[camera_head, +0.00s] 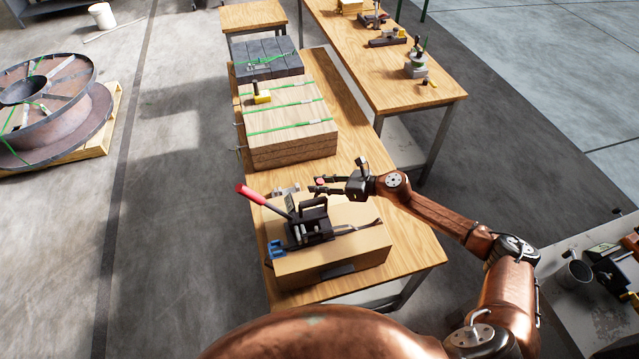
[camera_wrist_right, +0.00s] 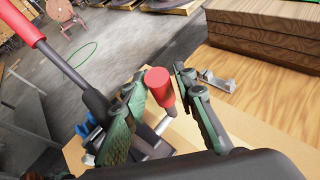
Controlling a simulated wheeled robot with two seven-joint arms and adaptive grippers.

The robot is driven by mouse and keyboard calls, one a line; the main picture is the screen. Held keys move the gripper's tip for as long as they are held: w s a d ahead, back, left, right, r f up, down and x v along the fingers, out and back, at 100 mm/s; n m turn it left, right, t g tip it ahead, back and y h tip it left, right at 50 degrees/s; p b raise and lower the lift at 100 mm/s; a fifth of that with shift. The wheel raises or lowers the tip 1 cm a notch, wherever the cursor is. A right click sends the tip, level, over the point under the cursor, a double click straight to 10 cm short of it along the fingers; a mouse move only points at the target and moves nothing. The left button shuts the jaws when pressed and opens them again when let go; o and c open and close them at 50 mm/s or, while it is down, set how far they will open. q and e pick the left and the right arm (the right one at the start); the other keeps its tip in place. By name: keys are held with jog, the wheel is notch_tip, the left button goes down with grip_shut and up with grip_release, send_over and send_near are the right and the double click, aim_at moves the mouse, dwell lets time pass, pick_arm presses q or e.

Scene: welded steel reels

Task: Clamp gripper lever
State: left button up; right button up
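The black strapping tool (camera_head: 312,222) sits on a tan box (camera_head: 345,265) on the wooden bench. Its long lever with a red grip (camera_head: 252,194) leans up to the left; in the right wrist view the red grip (camera_wrist_right: 22,22) is at the upper left. A shorter lever with a red knob (camera_wrist_right: 160,85) stands in the middle of the wrist view. My right gripper (camera_head: 322,185) has its fingers apart, one on each side of the knob; in the wrist view (camera_wrist_right: 160,92) a narrow gap shows at the right finger. My left gripper is out of view.
Strapped wooden boards (camera_head: 290,140) lie behind the box, with dark blocks (camera_head: 268,57) beyond. A second bench (camera_head: 385,75) with tools stands at the back right. A dark strap (camera_head: 350,230) runs across the box.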

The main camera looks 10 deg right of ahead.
grip_shut()
dwell(0.3)
dwell(0.4)
